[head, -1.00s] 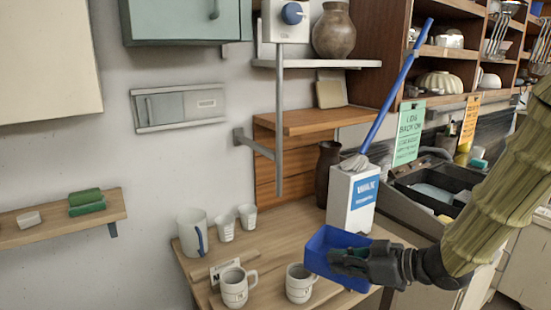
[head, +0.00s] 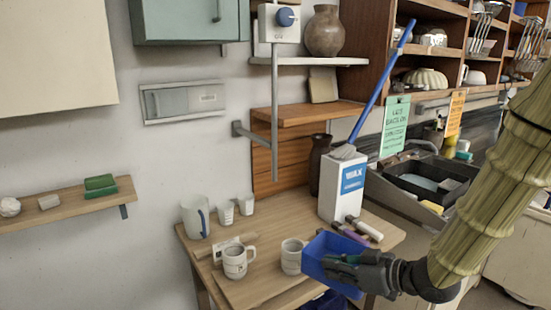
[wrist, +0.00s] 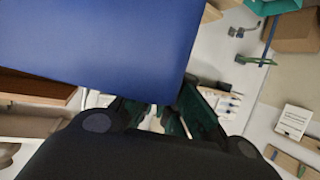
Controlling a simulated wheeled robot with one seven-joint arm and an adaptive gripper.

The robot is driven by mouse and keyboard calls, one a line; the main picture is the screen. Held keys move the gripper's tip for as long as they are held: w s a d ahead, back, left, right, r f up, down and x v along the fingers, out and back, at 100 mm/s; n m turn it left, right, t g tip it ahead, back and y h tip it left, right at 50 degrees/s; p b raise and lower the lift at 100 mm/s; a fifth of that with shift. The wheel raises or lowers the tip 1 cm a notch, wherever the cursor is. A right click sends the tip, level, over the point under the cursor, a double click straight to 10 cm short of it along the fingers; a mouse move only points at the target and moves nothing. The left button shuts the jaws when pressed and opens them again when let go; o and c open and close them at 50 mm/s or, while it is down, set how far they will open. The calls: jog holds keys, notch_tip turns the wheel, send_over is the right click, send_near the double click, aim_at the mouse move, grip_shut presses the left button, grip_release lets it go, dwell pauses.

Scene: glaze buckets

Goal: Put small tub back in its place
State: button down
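The small tub is a blue open-topped bin (head: 318,246), held at the front right edge of the wooden table. My gripper (head: 340,262) is at its right side, dark fingers against the near wall, and appears shut on it. In the wrist view, the tub's blue wall (wrist: 110,45) fills the upper left, beyond the dark green fingers (wrist: 160,115). The exact grip on the wall is partly hidden there.
The table (head: 275,222) holds two mugs (head: 237,262), a jug (head: 195,218), small cups, a wax box (head: 342,188) and handled tools (head: 362,230). Another blue object (head: 328,301) shows below the table edge. A wall shelf (head: 65,208) at left holds sponges. A black tray (head: 425,185) stands right.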

jog(key=shift+s+d+f+t, duration=0.1)
jog(key=shift+s+f+t, duration=0.2)
jog(key=shift+s, duration=0.05)
jog(key=w+d+f+m+t+h, duration=0.1)
jog(key=f+m+t+h, duration=0.1)
jog(key=f+m+h, duration=0.3)
jog(key=w+d+f+m+t+h, duration=0.2)
jog(key=f+m+h, duration=0.3)
jog(key=f, duration=0.8)
jog(key=shift+d+f, duration=0.2)
jog(key=shift+f, duration=0.15)
jog(key=shift+f, duration=0.1)
jog(key=s+f+b, duration=0.4)
jog(key=s+f, duration=0.2)
jog(key=f, duration=0.6)
jog(key=shift+b, duration=0.35)
jog(key=shift+s+f, duration=0.1)
